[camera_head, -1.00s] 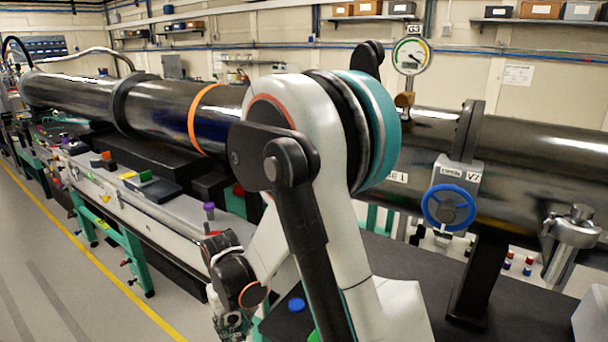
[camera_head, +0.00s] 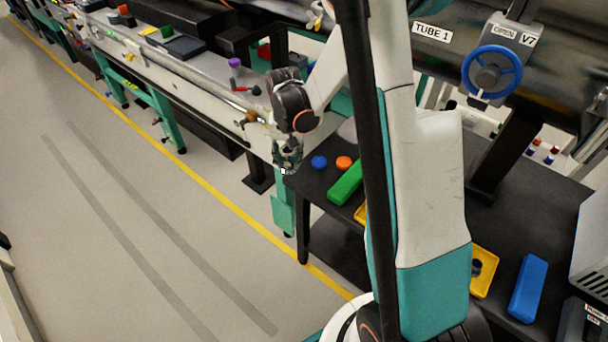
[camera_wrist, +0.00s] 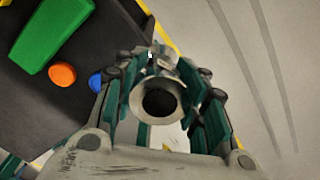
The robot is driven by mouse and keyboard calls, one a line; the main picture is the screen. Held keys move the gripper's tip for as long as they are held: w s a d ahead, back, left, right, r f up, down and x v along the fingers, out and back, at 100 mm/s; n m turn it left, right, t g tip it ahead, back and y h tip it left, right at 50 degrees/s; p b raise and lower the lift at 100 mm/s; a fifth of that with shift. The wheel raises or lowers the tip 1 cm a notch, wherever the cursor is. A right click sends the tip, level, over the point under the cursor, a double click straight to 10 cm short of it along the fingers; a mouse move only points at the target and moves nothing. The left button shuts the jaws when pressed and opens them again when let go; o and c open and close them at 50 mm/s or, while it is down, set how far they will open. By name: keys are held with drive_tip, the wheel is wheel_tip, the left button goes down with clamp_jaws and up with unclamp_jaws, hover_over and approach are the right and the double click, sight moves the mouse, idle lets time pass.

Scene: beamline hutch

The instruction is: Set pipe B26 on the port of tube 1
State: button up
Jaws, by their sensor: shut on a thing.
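My gripper (camera_head: 287,158) hangs beyond the left edge of the black table. The wrist view shows my gripper (camera_wrist: 160,75) shut around a short metal pipe (camera_wrist: 158,86), with its round flange and dark bore facing the camera. A tiny white label shows on the pipe, too small to read, so I cannot confirm B26. Tube 1 (camera_head: 445,58) is the large dark horizontal tube at the top right of the head view, with a "TUBE 1" label (camera_head: 432,33). I cannot make out its port; my arm covers part of the tube.
The black table (camera_head: 325,212) carries a green block (camera_head: 346,183), blue cap (camera_head: 319,162), orange cap (camera_head: 343,162), yellow tray (camera_head: 487,284) and blue block (camera_head: 528,287). Valve V7's blue handwheel (camera_head: 491,72) juts from the tube side. Left floor is clear.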

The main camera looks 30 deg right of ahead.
drive_tip(key=d+m, duration=0.4)
drive_tip(key=d, duration=0.2)
drive_tip(key=shift+w+d+f, duration=0.2)
drive_tip(key=shift+w+d, duration=0.1)
drive_tip(key=shift+d, duration=0.1)
drive_tip(key=shift+f, duration=0.1)
wheel_tip(320, 180, down, 9)
drive_tip(key=b, duration=0.4)
drive_tip(key=shift+f, duration=0.2)
drive_tip(key=shift+f, duration=0.1)
drive_tip(key=shift+f, duration=0.15)
drive_tip(key=o, duration=1.3)
drive_tip(key=shift+c, duration=0.2)
